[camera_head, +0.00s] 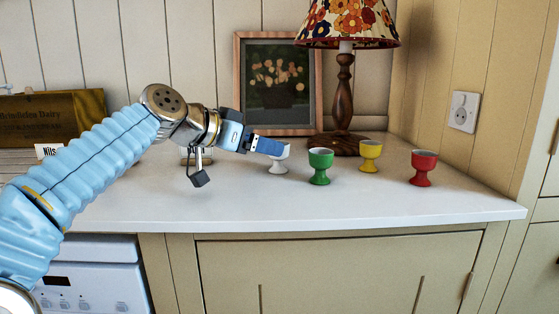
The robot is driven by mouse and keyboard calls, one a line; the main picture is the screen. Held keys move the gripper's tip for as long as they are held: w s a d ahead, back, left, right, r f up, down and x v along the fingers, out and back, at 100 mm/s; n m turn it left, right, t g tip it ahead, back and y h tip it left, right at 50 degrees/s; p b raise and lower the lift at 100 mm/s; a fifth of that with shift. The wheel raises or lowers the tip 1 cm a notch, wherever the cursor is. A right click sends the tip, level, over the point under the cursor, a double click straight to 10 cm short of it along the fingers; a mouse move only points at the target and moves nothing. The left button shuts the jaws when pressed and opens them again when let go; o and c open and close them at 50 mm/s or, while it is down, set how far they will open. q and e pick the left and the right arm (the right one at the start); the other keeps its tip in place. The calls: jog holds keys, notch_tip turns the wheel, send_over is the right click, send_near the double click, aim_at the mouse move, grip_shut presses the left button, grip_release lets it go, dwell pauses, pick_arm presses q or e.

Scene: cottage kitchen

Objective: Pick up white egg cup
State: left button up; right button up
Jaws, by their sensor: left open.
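The white egg cup (281,165) stands upright on the white counter, at the left end of a row of egg cups. Its upper left part is hidden behind my left gripper (268,147), which comes in from the left with blue fingers at the cup's rim. The gripper is open. I cannot tell whether the fingers touch the cup or are around it. My right gripper is not in view.
A green egg cup (320,166) stands close to the right, then a yellow one (370,156) and a red one (423,167). A lamp (345,90) and a framed picture (277,85) stand behind. The counter (380,208) is clear in front. A wooden box (80,115) is at left.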

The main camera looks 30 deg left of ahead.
pick_arm(q)
jog(key=x, duration=0.5)
jog(key=shift+d+r+p, duration=0.15)
jog(key=shift+d+p, duration=0.15)
jog(key=shift+d, duration=0.1)
jog(key=c, duration=1.1)
